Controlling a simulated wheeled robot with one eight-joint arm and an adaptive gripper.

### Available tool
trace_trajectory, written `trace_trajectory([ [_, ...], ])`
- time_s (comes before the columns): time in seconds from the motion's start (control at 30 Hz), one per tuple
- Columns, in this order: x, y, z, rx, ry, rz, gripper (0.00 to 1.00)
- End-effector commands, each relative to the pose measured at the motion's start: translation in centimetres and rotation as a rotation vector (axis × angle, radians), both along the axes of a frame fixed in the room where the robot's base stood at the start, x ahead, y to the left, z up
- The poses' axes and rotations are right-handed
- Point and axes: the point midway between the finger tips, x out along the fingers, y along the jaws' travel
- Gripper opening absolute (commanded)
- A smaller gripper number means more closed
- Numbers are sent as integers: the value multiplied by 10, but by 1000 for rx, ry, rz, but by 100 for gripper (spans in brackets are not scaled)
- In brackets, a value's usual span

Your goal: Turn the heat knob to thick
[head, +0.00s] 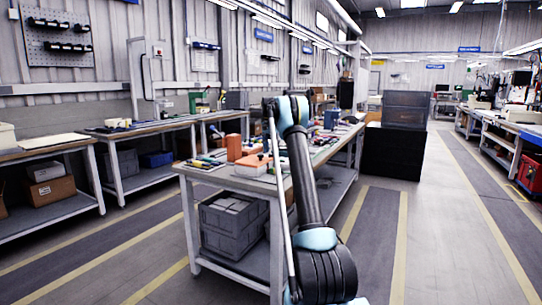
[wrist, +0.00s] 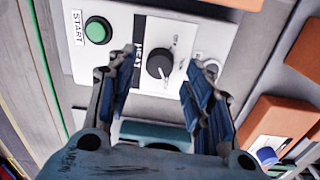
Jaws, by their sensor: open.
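The heat knob (wrist: 160,64) is a round black dial on a white panel labelled HEAT, in the upper middle of the wrist view. Its pointer mark is too small to read clearly, and I cannot make out the word thick. My gripper (wrist: 158,82) is open, with blue-padded fingers on either side below the knob. The fingers appear apart from the knob. In the head view my arm hides the panel, and neither the gripper nor the knob can be made out there.
A green button (wrist: 98,31) marked START is left of the knob. Orange blocks (wrist: 272,127) lie to the right, with a blue-capped item (wrist: 266,156) near them. In the head view, a workbench (head: 232,181) carries an orange box (head: 234,147) and scattered tools.

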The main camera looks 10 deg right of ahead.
Motion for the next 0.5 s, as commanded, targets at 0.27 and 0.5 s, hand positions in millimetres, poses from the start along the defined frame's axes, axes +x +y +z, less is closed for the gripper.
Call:
trace_trajectory([
  [0.27, 2, 2, 49, 0, 0, 0, 47],
  [0.5, 3, 3, 81, 0, 0, 0, 47],
])
